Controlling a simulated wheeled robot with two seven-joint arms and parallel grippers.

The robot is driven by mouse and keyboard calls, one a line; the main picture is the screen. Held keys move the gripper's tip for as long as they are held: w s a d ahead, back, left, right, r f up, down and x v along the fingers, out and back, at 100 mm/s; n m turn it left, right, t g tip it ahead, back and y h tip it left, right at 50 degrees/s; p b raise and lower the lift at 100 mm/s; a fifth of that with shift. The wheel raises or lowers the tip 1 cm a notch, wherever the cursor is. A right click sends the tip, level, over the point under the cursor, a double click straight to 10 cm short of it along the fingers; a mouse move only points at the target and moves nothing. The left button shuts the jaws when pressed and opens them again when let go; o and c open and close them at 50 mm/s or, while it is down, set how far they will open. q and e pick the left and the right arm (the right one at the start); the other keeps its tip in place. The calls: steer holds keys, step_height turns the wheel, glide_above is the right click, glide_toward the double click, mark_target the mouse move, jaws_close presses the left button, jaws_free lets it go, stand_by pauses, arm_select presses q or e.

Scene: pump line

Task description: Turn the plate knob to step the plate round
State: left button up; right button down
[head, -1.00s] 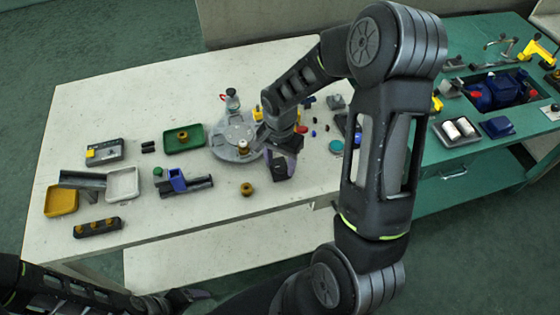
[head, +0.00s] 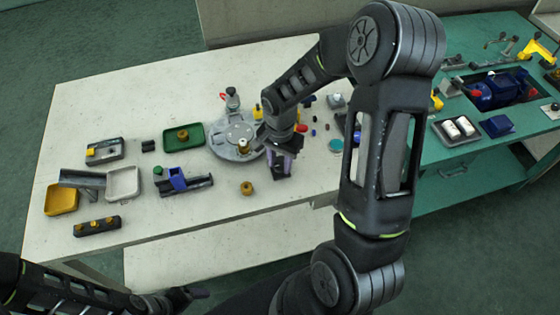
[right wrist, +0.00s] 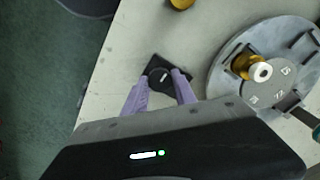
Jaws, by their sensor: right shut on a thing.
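The plate knob (right wrist: 158,76) is a dark round dial with a white mark on a black square base, shown in the right wrist view. My right gripper (right wrist: 162,80) has its lilac fingers shut on the knob, one on each side. In the head view my right gripper (head: 283,168) is just right of and in front of the plate and hides the knob. The round grey plate (head: 222,146) has raised holders. In the right wrist view the plate (right wrist: 225,75) shows numbers and a brass piece with a white top (right wrist: 247,66). My left gripper (head: 178,298) is low in the head view, off the table; its fingers are unclear.
A brass ring (head: 247,188) lies in front of the plate. A green tray (head: 197,131), a blue fixture (head: 178,179), a white tray (head: 123,194) and a yellow tray (head: 61,212) stand to the left. A red-handled clamp (head: 232,98) stands behind the plate. The front table edge is clear.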

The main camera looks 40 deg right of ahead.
steer(key=shift+n+b, duration=0.3)
steer(key=shift+n, duration=0.1)
steer(key=n+b, duration=0.1)
steer(key=n, duration=0.2)
steer(key=n+b, duration=0.1)
steer(key=n, duration=0.3)
steer(key=shift+n+b, duration=0.4)
steer(key=n, duration=0.4)
steer(key=shift+n+b, duration=0.3)
steer(key=shift+b, duration=0.1)
steer(key=shift+n, duration=2.3)
steer(key=c, duration=1)
jaws_free()
steer(key=shift+c, duration=0.2)
